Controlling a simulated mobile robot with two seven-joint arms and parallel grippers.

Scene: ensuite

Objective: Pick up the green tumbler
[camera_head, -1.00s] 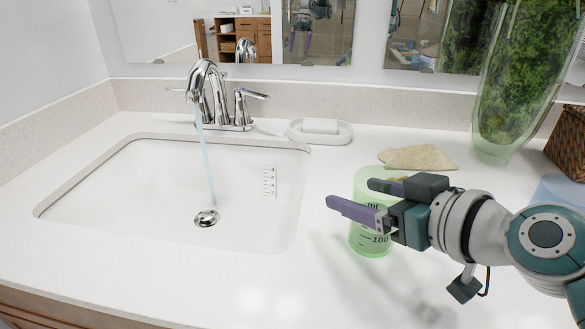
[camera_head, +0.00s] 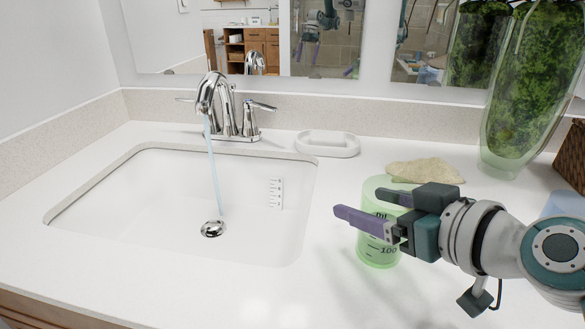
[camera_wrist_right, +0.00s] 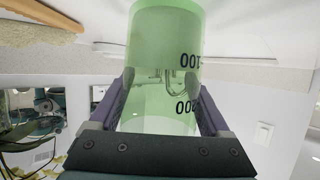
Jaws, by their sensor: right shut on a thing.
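The green tumbler (camera_head: 379,253) is translucent, with dark volume marks, and stands upright at the counter just right of the sink. It also fills the upper middle of the right wrist view (camera_wrist_right: 165,35). My right gripper (camera_head: 375,209) comes in from the right with its purple fingers on either side of the tumbler, shut on it; the fingers hide part of its front. In the right wrist view a finger lies against each side of it. I cannot tell whether its base is clear of the counter. My left gripper is not in view.
The white sink (camera_head: 160,215) lies left of the tumbler, with water running from the chrome faucet (camera_head: 212,95). A white soap dish (camera_head: 328,146), a beige sponge-like piece (camera_head: 425,172) and a tall green glass vase (camera_head: 515,120) stand behind. The front counter is clear.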

